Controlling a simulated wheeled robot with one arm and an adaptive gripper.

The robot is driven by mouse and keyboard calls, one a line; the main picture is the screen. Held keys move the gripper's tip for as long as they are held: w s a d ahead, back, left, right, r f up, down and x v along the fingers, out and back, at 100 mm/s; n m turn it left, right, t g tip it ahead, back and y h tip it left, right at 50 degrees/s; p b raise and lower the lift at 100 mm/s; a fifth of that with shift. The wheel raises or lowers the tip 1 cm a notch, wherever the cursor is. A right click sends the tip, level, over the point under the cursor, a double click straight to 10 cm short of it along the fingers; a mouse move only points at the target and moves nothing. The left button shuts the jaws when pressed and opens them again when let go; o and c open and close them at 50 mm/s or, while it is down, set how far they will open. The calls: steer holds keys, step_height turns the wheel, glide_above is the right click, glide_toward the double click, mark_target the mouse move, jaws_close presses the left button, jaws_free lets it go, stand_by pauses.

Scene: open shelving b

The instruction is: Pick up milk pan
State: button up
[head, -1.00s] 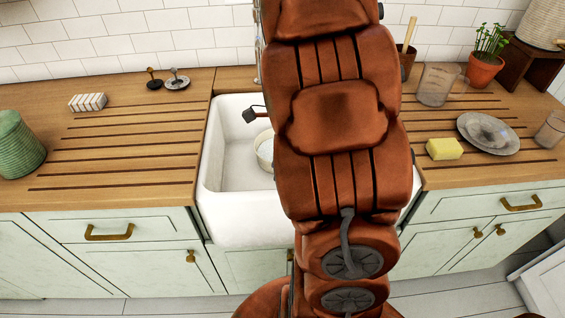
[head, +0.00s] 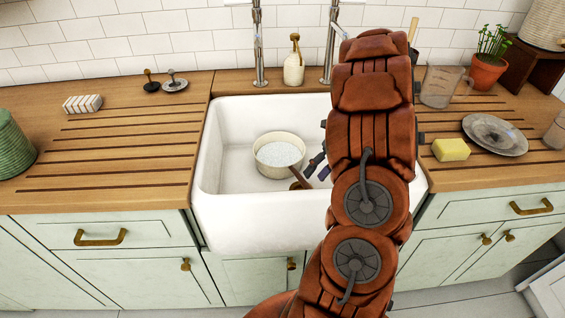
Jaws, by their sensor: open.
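The milk pan (head: 279,154) is a round, cream-coloured pan with a pale speckled inside. It sits upright in the white sink (head: 250,218), left of the sink's middle. Its brown handle (head: 299,179) points toward the front right. My gripper (head: 311,168) is open, with its dark fingers just right of the pan and close to the handle. I cannot tell whether the fingers touch it. My arm hides the gripper's base and the right part of the sink.
Two taps (head: 259,45) and a soap bottle (head: 294,64) stand behind the sink. A yellow sponge (head: 451,149), a grey plate (head: 495,134) and a glass jug (head: 440,86) are on the right counter.

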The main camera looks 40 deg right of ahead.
mark_target(306, 182)
steer(key=x, duration=0.4)
steer(key=shift+w+a+f+p, duration=0.15)
steer(key=shift+a+p, duration=0.15)
steer(key=shift+a, duration=0.3)
steer(key=shift+a+f, duration=0.2)
steer(key=shift+f, duration=0.1)
jaws_close()
steer(key=shift+w, duration=0.1)
